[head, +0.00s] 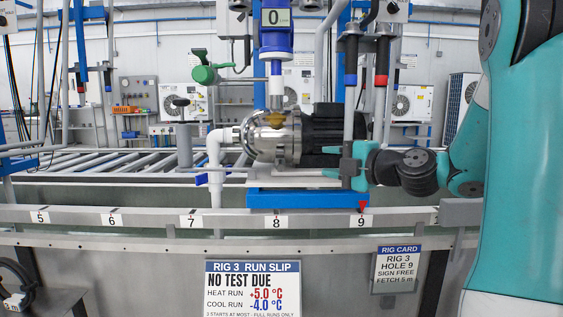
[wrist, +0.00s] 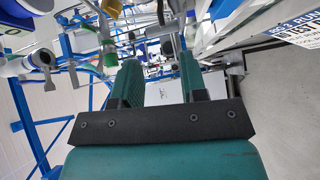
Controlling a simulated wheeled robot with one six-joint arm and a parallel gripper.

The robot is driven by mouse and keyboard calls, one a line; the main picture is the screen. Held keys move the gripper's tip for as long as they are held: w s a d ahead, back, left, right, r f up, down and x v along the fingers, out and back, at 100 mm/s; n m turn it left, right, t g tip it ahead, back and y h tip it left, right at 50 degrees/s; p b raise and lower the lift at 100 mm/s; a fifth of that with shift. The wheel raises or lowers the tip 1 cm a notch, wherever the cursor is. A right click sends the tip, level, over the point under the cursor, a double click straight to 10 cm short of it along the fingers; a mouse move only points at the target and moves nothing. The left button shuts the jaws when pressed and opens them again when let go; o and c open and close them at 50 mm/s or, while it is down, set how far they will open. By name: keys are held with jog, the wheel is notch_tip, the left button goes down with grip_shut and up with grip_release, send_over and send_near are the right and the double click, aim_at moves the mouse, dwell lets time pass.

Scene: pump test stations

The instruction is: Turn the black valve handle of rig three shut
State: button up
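Rig three holds a shiny metal and black pump (head: 275,138) on a blue base (head: 310,198). A short black handle (head: 180,102) tops a grey upright pipe left of the pump; I cannot tell its exact turn position. A green valve handle (head: 203,73) sits higher, and a blue lever (head: 203,179) is on the white pipe. My teal gripper (head: 352,166) is right of the pump, well apart from the black handle. In the wrist view its fingers (wrist: 160,80) stand apart with nothing seen held between them. I cannot make out the black handle for certain there.
Two hanging probes, one with a red band (head: 350,80) and one with a blue band (head: 382,80), are above my gripper. A numbered rail (head: 140,219) runs along the front. The run slip (head: 252,287) reads "NO TEST DUE"; a rig card (head: 398,265) reads "HOLE 9".

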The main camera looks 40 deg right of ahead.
aim_at(282, 152)
jog(key=p+x, duration=0.1)
jog(key=x, duration=1.4)
jog(key=shift+w+p, duration=0.15)
jog(key=shift+p, duration=0.2)
grip_shut()
